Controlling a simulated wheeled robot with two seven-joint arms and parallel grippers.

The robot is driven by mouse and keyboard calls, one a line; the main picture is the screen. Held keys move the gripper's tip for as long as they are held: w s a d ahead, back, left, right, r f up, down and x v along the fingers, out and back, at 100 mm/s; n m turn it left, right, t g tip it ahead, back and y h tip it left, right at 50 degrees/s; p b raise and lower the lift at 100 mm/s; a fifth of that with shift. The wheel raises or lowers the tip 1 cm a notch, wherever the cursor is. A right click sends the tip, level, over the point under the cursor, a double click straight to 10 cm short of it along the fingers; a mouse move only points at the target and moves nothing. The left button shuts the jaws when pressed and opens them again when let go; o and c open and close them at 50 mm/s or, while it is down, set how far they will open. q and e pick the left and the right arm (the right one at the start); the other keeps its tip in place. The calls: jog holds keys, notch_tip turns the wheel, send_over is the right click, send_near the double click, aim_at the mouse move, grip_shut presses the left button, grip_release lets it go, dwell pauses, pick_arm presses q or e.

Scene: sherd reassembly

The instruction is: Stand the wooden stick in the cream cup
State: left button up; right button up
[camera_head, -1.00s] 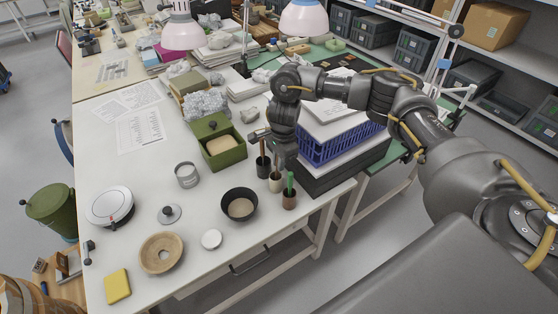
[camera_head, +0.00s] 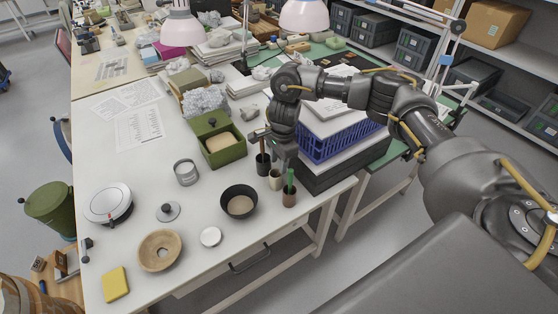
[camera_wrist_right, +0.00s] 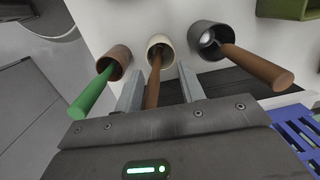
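The cream cup (camera_wrist_right: 160,47) stands on the table between two other cups; it also shows in the head view (camera_head: 275,181). The brown wooden stick (camera_wrist_right: 153,82) has its far end inside the cream cup's mouth and leans toward the wrist camera. My right gripper (camera_wrist_right: 161,88) is over the cup with its two fingers apart, one on each side of the stick. A gap shows between the stick and the right-hand finger. In the head view my right gripper (camera_head: 279,166) hides most of the stick. My left gripper is not in view.
A brown cup (camera_wrist_right: 115,60) with a green stick (camera_wrist_right: 92,92) stands close on one side. A dark cup (camera_wrist_right: 208,40) with a brown-handled tool (camera_wrist_right: 258,68) stands on the other. A black bowl (camera_head: 239,190), a green box (camera_head: 232,153) and a blue crate (camera_head: 340,143) are near.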

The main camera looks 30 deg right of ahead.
notch_tip(320, 180, up, 11)
jog(key=shift+s+d, duration=0.2)
jog(key=shift+d, duration=0.2)
jog(key=shift+f, duration=0.1)
dwell(0.7)
